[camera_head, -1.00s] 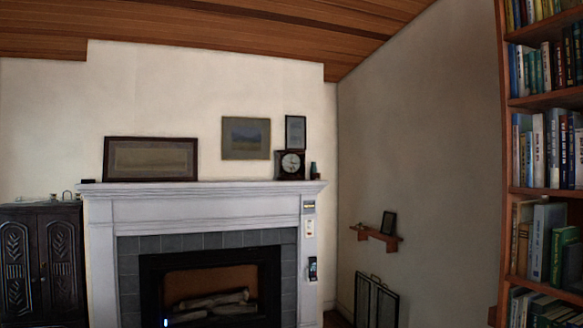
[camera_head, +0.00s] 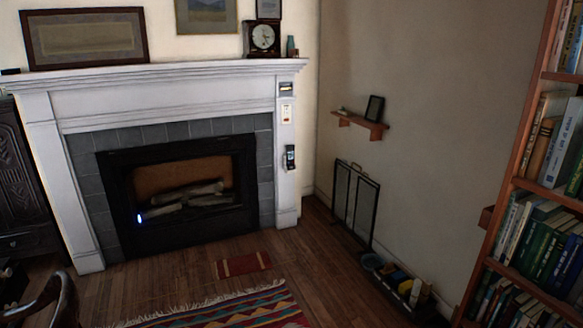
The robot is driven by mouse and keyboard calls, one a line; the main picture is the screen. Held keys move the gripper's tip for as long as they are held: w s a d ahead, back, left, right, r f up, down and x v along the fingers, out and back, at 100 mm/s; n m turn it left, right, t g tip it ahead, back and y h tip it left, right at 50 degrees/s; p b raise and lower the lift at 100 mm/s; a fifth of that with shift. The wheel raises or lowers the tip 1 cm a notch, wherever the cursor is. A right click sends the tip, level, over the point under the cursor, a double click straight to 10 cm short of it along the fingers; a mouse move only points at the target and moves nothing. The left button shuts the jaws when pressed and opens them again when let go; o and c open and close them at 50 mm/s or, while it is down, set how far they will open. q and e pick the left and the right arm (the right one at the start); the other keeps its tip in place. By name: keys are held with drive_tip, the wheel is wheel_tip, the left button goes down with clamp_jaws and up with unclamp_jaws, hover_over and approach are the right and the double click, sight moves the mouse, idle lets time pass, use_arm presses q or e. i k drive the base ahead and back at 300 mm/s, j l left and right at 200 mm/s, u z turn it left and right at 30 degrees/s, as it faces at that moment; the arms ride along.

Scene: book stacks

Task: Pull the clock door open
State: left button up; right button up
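The clock (camera_head: 263,39) is a dark, box-shaped case with a round pale dial. It stands on the right part of the white mantel (camera_head: 180,71), above the fireplace, at the top of the head view. Its front faces the room; I cannot make out its door or whether that door is open or shut at this size. A small teal bottle (camera_head: 291,46) stands just right of it. Neither of my grippers shows in this view, and the clock is across the room with nothing touching it.
A striped fringed rug (camera_head: 220,310) and a small red mat (camera_head: 243,265) lie before the fireplace. A black folding screen (camera_head: 355,205) stands by the right wall, with a low box of items (camera_head: 405,285) near it. A bookshelf (camera_head: 500,215) fills the right edge. A chair (camera_head: 62,298) is at lower left.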

sight(279, 24)
drive_tip(key=i, duration=2.2)
drive_tip(key=l+z, duration=0.05)
drive_tip(key=l, duration=0.05)
